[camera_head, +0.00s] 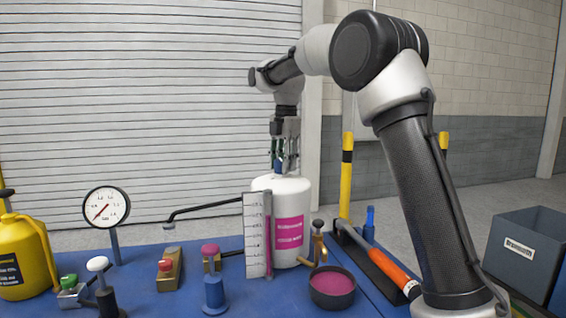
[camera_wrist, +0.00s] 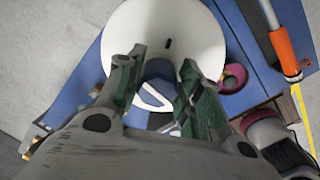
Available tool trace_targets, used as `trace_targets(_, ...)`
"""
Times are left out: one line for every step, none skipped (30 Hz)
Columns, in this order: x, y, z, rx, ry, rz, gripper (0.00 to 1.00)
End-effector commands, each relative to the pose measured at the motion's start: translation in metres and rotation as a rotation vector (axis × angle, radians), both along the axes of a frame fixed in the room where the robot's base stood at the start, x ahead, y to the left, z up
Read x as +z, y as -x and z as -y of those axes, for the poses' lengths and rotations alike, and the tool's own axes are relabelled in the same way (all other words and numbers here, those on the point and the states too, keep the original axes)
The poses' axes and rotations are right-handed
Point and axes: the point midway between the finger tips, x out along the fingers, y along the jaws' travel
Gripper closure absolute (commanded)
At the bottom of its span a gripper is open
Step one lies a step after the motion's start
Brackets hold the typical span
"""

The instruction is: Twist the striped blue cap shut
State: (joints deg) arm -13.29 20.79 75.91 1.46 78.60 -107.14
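The striped blue cap (camera_wrist: 160,70) sits on top of the white bottle (camera_wrist: 125,30), with a white stripe showing on it in the wrist view. In the head view the bottle (camera_head: 297,196) stands upright with a magenta label, and the cap is mostly hidden by the fingers. My gripper (camera_head: 285,165) points straight down over the bottle's top. Whether the cap sits fully down is hidden.
A scale plate (camera_head: 256,236) stands close in front of the bottle. A round dish (camera_head: 332,290) and an orange-handled tool (camera_head: 385,268) lie to the right. A dial gauge (camera_head: 106,207) and a yellow jug (camera_head: 24,260) stand left on the blue table (camera_head: 190,250). A grey bin (camera_head: 522,255) is far right.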

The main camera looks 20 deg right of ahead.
Motion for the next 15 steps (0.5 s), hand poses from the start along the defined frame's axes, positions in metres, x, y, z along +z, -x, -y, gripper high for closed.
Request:
trace_targets(0.0000, 0.0000, 0.0000, 0.000, 0.000, 0.000, 0.86)
trace_targets(0.0000, 0.0000, 0.0000, 0.000, 0.000, 0.000, 0.86)
trace_targets(0.0001, 0.0000, 0.0000, 0.000, 0.000, 0.000, 0.68)
trace_targets(0.0001, 0.0000, 0.0000, 0.000, 0.000, 0.000, 0.73)
trace_targets(0.0001, 0.0000, 0.0000, 0.000, 0.000, 0.000, 0.79)
trace_targets(0.0001, 0.0000, 0.0000, 0.000, 0.000, 0.000, 0.86)
trace_targets(0.0001, 0.0000, 0.0000, 0.000, 0.000, 0.000, 0.91)
trace_targets(0.0001, 0.0000, 0.0000, 0.000, 0.000, 0.000, 0.97)
trace_targets(0.0002, 0.0001, 0.0001, -0.007, 0.000, 0.000, 0.97)
trace_targets(0.0001, 0.0003, -0.0001, -0.023, 0.000, 0.000, 0.97)
trace_targets(0.0001, 0.0006, -0.0001, -0.048, 0.000, 0.000, 0.97)
trace_targets(-0.0001, 0.0012, -0.0002, -0.097, 0.000, 0.000, 0.97)
trace_targets(-0.0003, 0.0015, -0.0003, -0.139, 0.000, -0.001, 0.98)
trace_targets(-0.0005, 0.0019, -0.0002, -0.182, 0.000, -0.001, 0.98)
trace_targets(-0.0007, 0.0022, 0.0000, -0.235, 0.000, -0.001, 0.98)
